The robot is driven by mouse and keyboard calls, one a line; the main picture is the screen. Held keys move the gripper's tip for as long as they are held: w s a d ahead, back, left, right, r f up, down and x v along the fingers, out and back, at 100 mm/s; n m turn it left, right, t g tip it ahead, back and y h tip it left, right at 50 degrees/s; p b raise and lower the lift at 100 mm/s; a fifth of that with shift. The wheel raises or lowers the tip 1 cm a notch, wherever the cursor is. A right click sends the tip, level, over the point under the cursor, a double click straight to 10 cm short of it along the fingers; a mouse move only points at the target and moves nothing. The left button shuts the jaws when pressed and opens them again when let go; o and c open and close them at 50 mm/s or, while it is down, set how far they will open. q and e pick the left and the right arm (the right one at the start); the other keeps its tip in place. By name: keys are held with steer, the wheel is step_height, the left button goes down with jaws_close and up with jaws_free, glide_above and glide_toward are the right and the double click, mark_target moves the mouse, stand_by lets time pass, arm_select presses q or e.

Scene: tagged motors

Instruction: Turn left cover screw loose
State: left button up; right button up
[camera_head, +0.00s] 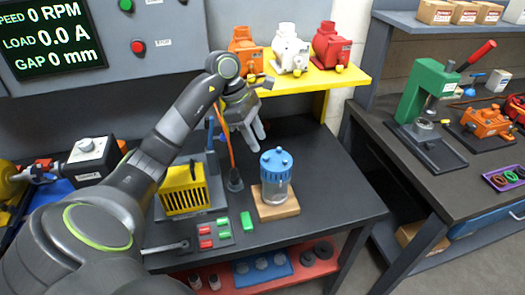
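My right gripper is not in view.
A yellow shelf (312,79) with orange, white and red motors is behind. Bare bench (335,190) lies right of the jar.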

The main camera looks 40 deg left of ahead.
mark_target(266, 157)
arm_select(q)
steer(key=shift+p+x, duration=0.6)
steer(key=shift+x, duration=1.8)
